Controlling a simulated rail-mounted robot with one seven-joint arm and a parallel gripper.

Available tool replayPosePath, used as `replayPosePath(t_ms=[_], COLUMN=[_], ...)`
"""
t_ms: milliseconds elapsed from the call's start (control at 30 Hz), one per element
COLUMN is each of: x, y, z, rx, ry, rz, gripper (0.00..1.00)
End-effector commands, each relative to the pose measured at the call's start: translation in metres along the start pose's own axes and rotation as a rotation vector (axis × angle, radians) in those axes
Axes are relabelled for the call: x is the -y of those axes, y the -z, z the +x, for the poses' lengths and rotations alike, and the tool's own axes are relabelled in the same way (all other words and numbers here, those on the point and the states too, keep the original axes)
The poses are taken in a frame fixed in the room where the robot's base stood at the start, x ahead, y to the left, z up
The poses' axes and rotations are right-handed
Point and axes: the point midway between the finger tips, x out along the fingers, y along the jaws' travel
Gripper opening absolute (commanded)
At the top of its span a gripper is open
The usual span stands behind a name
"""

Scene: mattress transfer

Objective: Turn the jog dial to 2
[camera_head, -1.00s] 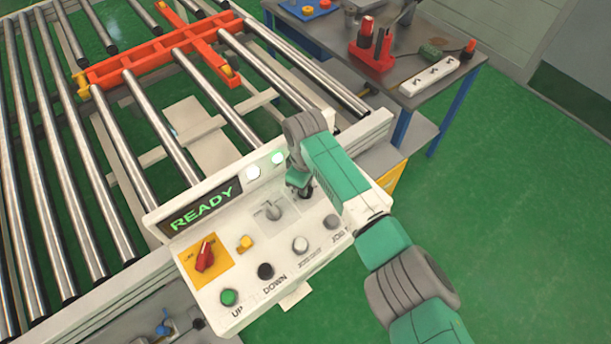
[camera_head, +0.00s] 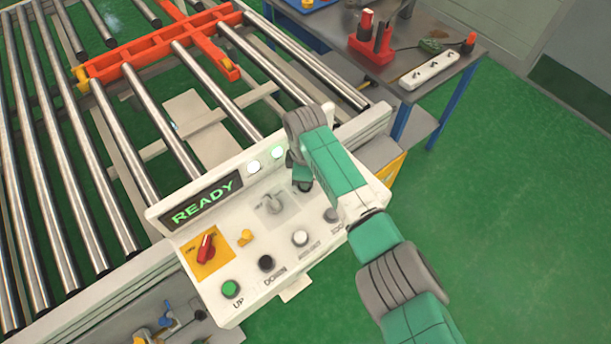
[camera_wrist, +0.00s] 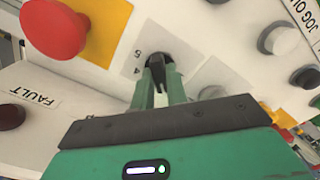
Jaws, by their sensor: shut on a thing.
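My gripper (camera_wrist: 160,75) is shut on the black jog dial (camera_wrist: 157,60) in the wrist view. The digits 4 and 5 are printed beside the dial. The fingers hide part of the dial, and I cannot tell where its pointer stands. In the head view my gripper (camera_head: 303,184) is at the right rear part of the white control panel (camera_head: 210,268), and my arm hides the dial there. The panel's display (camera_head: 202,201) reads READY in green.
The panel also carries a red rotary switch (camera_head: 206,248), a green UP button (camera_head: 231,289) and a black DOWN button (camera_head: 266,263). A roller conveyor (camera_head: 90,170) lies behind.

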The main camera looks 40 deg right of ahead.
Motion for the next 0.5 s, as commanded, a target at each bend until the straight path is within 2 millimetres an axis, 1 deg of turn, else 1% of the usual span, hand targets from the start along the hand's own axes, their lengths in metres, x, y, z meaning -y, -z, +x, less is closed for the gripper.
replayPosePath(t_ms=[167, 200, 267, 300, 500], x=[-0.0004, -0.0004, -0.0004, -0.0003, -0.0002], y=[0.0011, 0.0012, 0.0011, 0.001, 0.0005], z=[-0.0023, -0.0024, -0.0023, -0.0021, -0.0012], rx=[-0.003, -0.003, -0.003, -0.002, -0.001], ry=[-0.001, -0.001, -0.001, -0.001, 0.0], rz=[-0.001, -0.001, 0.0, 0.0, 0.0], gripper=[0.0, 0.16, 0.28, 0.36, 0.36])
